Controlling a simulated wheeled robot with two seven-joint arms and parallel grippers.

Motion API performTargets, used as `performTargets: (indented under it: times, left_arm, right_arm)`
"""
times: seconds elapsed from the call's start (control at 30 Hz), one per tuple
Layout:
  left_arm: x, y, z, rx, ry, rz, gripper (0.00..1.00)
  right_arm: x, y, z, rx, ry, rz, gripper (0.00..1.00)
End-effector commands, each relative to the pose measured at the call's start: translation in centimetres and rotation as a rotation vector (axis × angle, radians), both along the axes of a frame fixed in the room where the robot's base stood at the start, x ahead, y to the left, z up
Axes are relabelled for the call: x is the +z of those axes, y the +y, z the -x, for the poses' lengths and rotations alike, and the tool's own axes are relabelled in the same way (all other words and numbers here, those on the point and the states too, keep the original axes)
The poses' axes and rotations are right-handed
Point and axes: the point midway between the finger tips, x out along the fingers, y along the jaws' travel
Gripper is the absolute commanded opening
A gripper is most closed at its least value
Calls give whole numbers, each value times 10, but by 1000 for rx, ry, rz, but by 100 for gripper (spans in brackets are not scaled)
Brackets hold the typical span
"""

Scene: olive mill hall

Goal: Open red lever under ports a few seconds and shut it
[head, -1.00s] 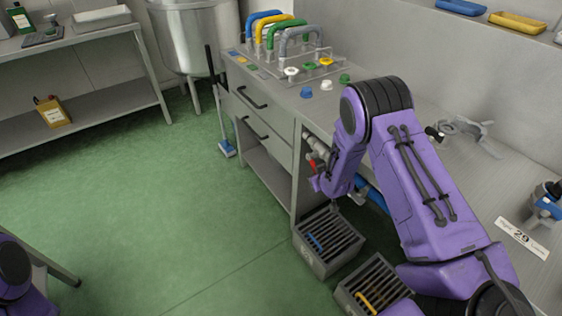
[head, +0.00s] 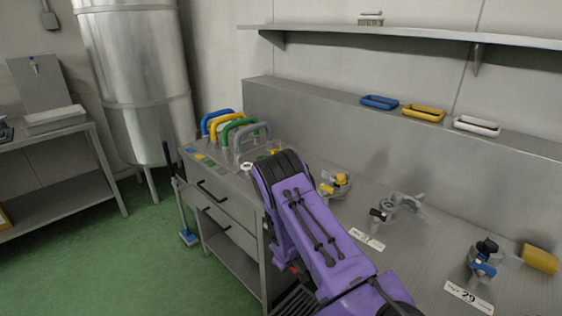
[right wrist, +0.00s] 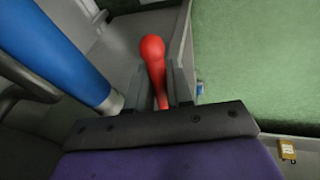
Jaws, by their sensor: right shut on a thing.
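The red lever (right wrist: 153,52) has a round knob end and stands between the two dark fingers of my right gripper (right wrist: 159,88) in the right wrist view. The fingers are closed against its sides. In the head view only a small red bit of the lever (head: 294,269) shows below the bench edge; my right forearm hides most of it. A blue pipe (right wrist: 62,45) runs beside the lever in the right wrist view. Fittings with a yellow (head: 340,179), a black (head: 379,214) and a blue handle (head: 484,266) stand on the bench top. My left gripper is out of view.
A slotted crate (head: 295,301) sits on the floor under the bench. Colored arched handles (head: 238,132) stand on the bench's left end, above drawers (head: 222,205). A steel tank (head: 135,85) stands behind.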

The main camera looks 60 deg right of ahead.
Motion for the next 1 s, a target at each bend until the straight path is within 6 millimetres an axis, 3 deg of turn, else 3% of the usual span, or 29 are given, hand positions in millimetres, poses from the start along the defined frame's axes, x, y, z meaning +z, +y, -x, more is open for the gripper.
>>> performTargets:
  times: [0.27,0.3,0.37,0.7,1.0]
  left_arm:
    - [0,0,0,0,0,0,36]
    - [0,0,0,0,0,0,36]
    - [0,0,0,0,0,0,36]
    - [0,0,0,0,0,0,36]
    - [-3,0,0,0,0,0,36]
  right_arm:
    - [-1,0,2,-1,5,-1,0]
    - [-1,0,1,0,5,-1,27]
    - [-1,1,1,1,4,-1,41]
    - [6,3,0,3,1,1,41]
    - [67,26,14,3,0,1,41]
